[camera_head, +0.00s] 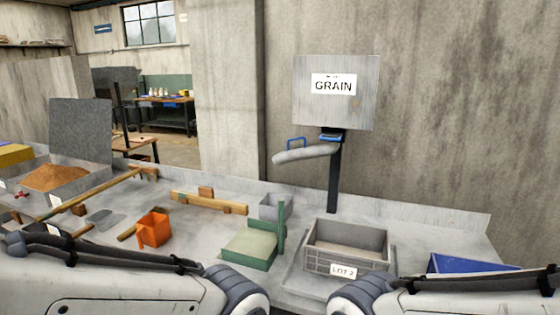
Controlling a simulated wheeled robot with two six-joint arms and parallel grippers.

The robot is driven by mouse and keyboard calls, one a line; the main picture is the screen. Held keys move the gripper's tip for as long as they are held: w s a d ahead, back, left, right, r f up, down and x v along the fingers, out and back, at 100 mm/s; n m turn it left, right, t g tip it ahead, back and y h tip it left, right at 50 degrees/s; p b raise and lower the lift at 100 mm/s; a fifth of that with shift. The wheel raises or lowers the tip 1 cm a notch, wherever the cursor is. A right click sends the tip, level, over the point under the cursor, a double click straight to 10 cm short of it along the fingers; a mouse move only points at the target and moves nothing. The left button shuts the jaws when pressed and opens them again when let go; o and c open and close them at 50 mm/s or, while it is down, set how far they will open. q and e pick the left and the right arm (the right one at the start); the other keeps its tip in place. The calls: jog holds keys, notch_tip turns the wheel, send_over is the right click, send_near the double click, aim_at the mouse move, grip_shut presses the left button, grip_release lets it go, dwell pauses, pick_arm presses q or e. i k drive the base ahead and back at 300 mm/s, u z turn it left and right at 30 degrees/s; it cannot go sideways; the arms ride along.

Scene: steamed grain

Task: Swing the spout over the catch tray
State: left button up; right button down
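The grey spout (305,154) juts to the left from a dark post under a grey box labelled GRAIN (336,92). The spout's free end hangs above the bench, left of the crate labelled LOT 2 (318,262) and above a small grey bin (268,207). The open crate looks empty and sits on a low grey base. I cannot tell for certain which container is the catch tray. My two arms cross the bottom of the view; neither gripper shows.
A green block with an upright (250,248) stands left of the crate. A blue tray (470,265) lies at the right. An orange cup (153,229), wooden pieces (210,202) and a grain-filled box (55,178) are further left. The wall rises close behind the bench.

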aim_at(330, 148)
jog(key=z, duration=0.1)
jog(key=k, duration=0.1)
jog(key=u, duration=0.9)
jog(key=i, duration=0.6)
jog(key=u, duration=0.8)
jog(key=i, duration=0.7)
jog(key=z, duration=0.5)
jog(key=i, duration=0.8)
jog(key=z, duration=0.65)
